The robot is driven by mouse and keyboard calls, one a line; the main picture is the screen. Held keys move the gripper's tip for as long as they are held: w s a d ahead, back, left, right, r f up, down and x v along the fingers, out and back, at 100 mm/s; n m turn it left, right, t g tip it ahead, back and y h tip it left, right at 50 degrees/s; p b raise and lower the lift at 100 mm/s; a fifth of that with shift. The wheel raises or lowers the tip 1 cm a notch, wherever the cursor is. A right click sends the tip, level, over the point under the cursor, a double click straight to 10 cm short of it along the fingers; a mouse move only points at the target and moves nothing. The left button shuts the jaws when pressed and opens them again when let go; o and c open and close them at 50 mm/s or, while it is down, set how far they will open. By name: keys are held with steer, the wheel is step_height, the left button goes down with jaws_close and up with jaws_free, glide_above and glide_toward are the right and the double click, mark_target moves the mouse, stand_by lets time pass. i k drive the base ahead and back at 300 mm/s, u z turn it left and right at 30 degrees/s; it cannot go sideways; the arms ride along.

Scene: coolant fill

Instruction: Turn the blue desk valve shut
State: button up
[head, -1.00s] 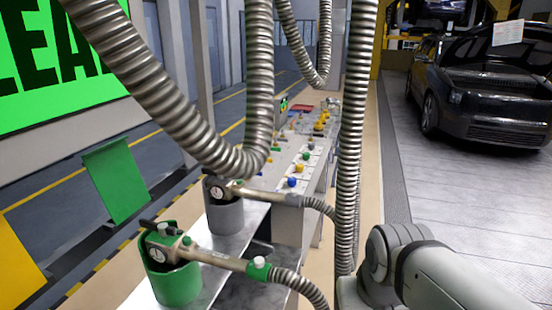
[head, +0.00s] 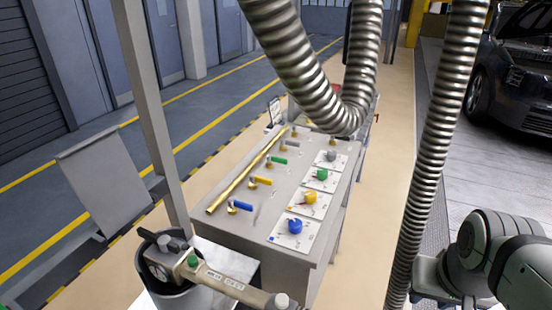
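A grey desk (head: 262,186) stands in the middle of the head view. On it, near its front left, a small valve with a blue lever (head: 241,205) sits on a brass fitting, beside a long brass pipe (head: 245,172). The lever points to the right, roughly crosswise to the pipe. A round blue knob (head: 295,226) sits on a white plate at the desk's front right. My arm shows at the lower right, apart from the desk. My gripper is not in view.
Yellow (head: 260,181), green and grey levers follow behind the blue one. Yellow, green and grey knobs line the right side. Ribbed metal hoses (head: 436,150) hang over and right of the desk. A holstered nozzle (head: 205,272) stands in front. Beige floor is clear.

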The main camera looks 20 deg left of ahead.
mark_target(232, 202)
steer(key=u, duration=0.25)
steer(key=i, duration=0.75)
steer(key=u, duration=0.45)
steer(key=k, duration=0.8)
steer(key=u, duration=0.15)
steer(key=i, duration=0.8)
steer(key=z, duration=0.05)
